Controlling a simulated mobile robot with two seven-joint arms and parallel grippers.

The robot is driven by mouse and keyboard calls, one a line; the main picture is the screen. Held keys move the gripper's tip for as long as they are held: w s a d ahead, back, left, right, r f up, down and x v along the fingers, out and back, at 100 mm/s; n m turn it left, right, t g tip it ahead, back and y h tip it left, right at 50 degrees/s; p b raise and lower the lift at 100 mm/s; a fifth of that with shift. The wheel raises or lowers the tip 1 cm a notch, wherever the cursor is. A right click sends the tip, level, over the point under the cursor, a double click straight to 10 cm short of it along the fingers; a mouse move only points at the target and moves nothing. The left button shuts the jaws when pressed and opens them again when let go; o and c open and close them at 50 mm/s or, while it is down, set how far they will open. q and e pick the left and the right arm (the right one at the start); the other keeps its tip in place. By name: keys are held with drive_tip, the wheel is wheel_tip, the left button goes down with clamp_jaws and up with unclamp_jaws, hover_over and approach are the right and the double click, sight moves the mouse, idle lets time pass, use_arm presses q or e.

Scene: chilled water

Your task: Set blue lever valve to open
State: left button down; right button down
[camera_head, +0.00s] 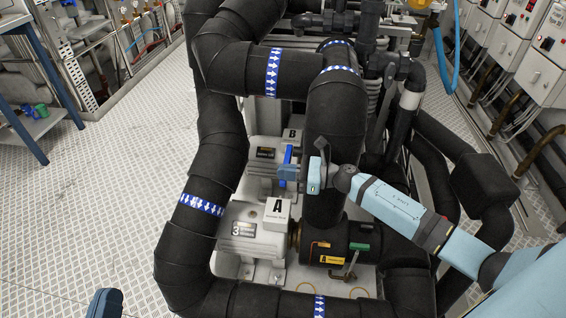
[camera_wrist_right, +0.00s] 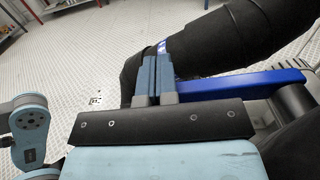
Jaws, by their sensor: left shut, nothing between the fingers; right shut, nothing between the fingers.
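The blue lever (camera_head: 288,154) is a straight bar beside the white pump housings, below the pipe bend. In the right wrist view the lever (camera_wrist_right: 245,82) runs sideways from a dark round stem at the right toward my fingers. My right gripper (camera_head: 284,172) is shut and empty at the lever. In its wrist view the closed fingers (camera_wrist_right: 155,82) overlap the lever's left end; whether they touch it I cannot tell. The valve body is mostly hidden. My left gripper (camera_head: 105,303) shows only partly at the bottom left edge, away from the lever, shut and empty.
Thick black pipes (camera_head: 222,125) with blue-and-white arrow bands surround the lever. White pumps labelled A (camera_head: 243,232) and B (camera_head: 262,155) stand beside it. A smaller valve handle (camera_head: 349,268) sits lower right. The checkered floor (camera_head: 110,190) at left is clear.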

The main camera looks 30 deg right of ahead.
drive_tip(key=shift+f, duration=0.1)
idle(0.5)
drive_tip(key=shift+s+a+f+b, duration=0.15)
drive_tip(key=shift+f+b, duration=0.55)
drive_tip(key=shift+b, duration=0.05)
drive_tip(key=shift+f, duration=0.1)
drive_tip(key=shift+f+b, duration=0.65)
drive_tip(key=shift+b, duration=0.1)
drive_tip(key=shift+f, duration=0.1)
drive_tip(key=shift+f+b, duration=0.65)
drive_tip(key=shift+b, duration=0.15)
